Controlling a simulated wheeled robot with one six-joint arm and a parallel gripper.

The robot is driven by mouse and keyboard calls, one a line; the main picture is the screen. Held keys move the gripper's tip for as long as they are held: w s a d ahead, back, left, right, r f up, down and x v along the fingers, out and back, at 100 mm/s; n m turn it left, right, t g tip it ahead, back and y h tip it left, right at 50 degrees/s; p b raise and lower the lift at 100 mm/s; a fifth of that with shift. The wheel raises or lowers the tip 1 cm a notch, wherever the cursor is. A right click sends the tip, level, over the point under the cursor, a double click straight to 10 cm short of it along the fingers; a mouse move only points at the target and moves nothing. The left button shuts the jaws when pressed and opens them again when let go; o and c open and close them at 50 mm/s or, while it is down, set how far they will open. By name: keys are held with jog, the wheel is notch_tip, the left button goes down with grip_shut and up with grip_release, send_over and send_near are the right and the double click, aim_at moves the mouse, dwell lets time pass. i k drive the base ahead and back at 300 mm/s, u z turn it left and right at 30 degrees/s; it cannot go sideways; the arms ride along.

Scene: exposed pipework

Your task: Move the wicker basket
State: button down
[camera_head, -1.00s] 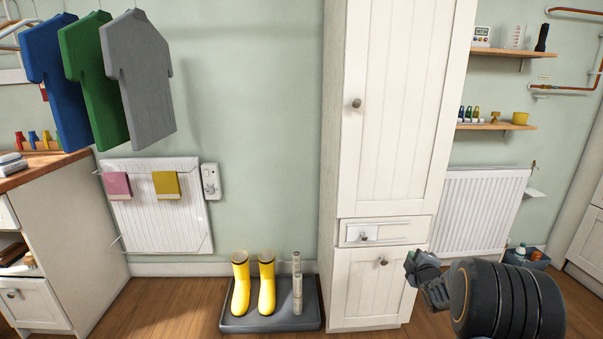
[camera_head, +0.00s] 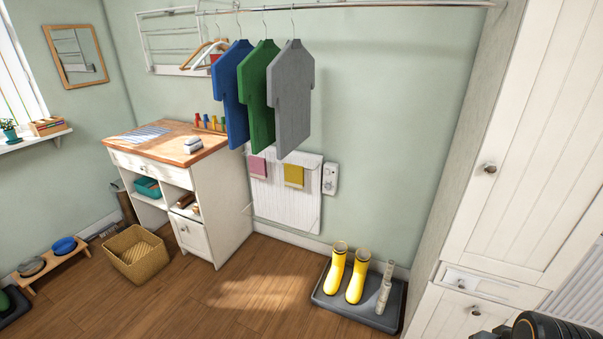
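The wicker basket (camera_head: 150,266) is a tan, square, open-topped woven basket. It stands on the wooden floor at the left, in front of the white cabinet with the wooden top. It looks empty. Part of my arm shows dark at the lower right corner, far from the basket. My gripper's fingers cannot be made out there.
A low stand with bowls (camera_head: 52,260) is left of the basket. The white cabinet (camera_head: 232,225) stands behind it. A boot tray (camera_head: 345,312) with yellow boots and a tall white cupboard (camera_head: 470,230) are at the right. The middle floor (camera_head: 245,290) is clear.

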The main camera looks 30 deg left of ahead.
aim_at(138, 254)
jog(key=u, duration=2.4)
jog(key=i, duration=2.7)
jog(key=u, duration=0.8)
jog(key=i, duration=2.25)
jog(key=u, duration=0.45)
